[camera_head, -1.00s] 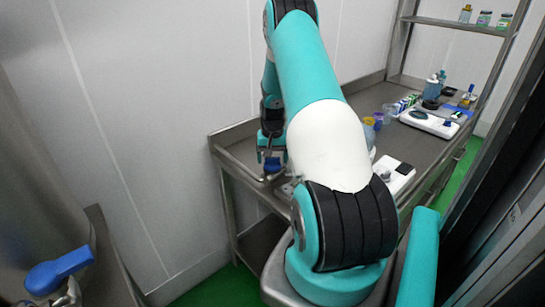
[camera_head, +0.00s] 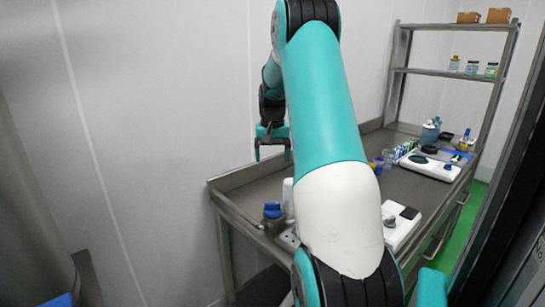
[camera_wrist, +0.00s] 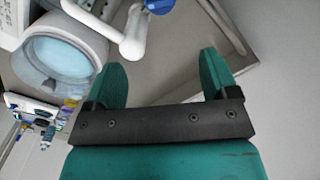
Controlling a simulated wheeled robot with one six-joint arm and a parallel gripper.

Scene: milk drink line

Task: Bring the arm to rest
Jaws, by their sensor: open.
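My gripper (camera_head: 272,152) is open, pointing down above the left end of the metal bench (camera_head: 240,182). In the wrist view, its two teal fingers (camera_wrist: 160,68) stand apart with nothing between them. A blue-topped fitting (camera_head: 272,210) at the bench's near left edge is below the gripper and apart from it. In the wrist view, a blue knob (camera_wrist: 159,5) on a white pipe (camera_wrist: 133,35) lies beyond the fingers. My arm hides part of the bench.
A clear round vessel with a white rim (camera_wrist: 70,50) is left of the fingers in the wrist view. A white scale-like device (camera_head: 430,167) and small bottles stand along the bench. A metal shelf (camera_head: 445,72) rises at the back right. The wall is behind my gripper.

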